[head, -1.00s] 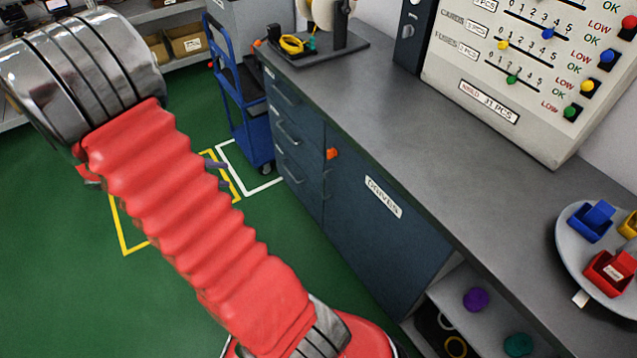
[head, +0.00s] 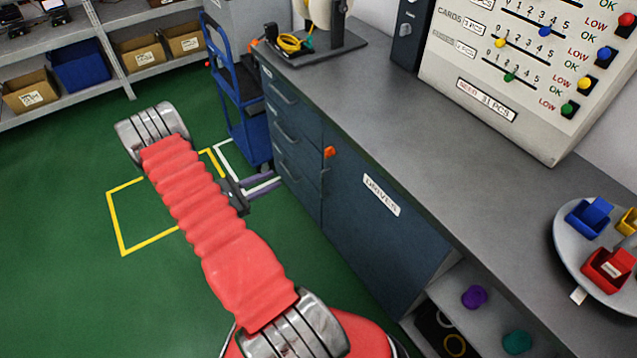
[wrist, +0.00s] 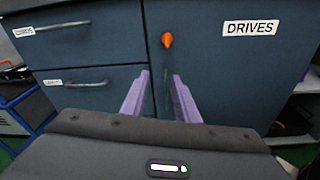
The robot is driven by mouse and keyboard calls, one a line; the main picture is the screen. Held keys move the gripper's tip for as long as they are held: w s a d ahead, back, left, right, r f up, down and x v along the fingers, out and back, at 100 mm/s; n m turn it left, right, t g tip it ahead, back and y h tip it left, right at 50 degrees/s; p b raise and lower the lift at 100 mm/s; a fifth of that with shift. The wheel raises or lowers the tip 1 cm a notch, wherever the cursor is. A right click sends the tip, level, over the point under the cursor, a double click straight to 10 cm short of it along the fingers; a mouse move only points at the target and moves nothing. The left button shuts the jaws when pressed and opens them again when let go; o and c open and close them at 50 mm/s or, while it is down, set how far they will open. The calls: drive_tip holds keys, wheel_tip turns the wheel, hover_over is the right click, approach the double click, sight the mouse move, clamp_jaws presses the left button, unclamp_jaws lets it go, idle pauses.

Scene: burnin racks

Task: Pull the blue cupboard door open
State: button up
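The blue cupboard door (head: 375,235) carries a DRIVES label and is shut, flush with the cabinet front. It also fills the right of the wrist view (wrist: 235,75). An orange catch (head: 330,152) sits at its upper left corner, also seen in the wrist view (wrist: 167,40). Below it is the door's upright handle (head: 325,182), seen in the wrist view (wrist: 167,92) between the two purple fingers. My gripper (head: 272,184) is open and empty, its fingers (wrist: 161,75) pointing at the cabinet. In the head view it is still apart from the door, to its left.
Several drawers with bar handles (head: 287,132) lie left of the door. A blue cart (head: 243,110) stands at the cabinet's far end. An open shelf (head: 480,310) is right of the door. The green floor (head: 60,200) before the cabinet is mostly clear.

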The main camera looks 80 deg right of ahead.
drive_tip(key=s+d+f+n+t+h, duration=0.1)
drive_tip(key=s+f+n, duration=0.3)
drive_tip(key=f, duration=0.9)
drive_tip(key=shift+s+d+h, duration=0.55)
drive_tip(key=shift+s+h, duration=0.25)
drive_tip(key=shift+s, duration=0.25)
drive_tip(key=shift+s+d+f, duration=0.1)
drive_tip(key=shift+d, duration=0.05)
drive_tip(key=x, duration=1.3)
drive_tip(key=shift+d, duration=0.25)
drive_tip(key=shift+s, duration=0.1)
clamp_jaws()
drive_tip(key=shift+d, duration=0.1)
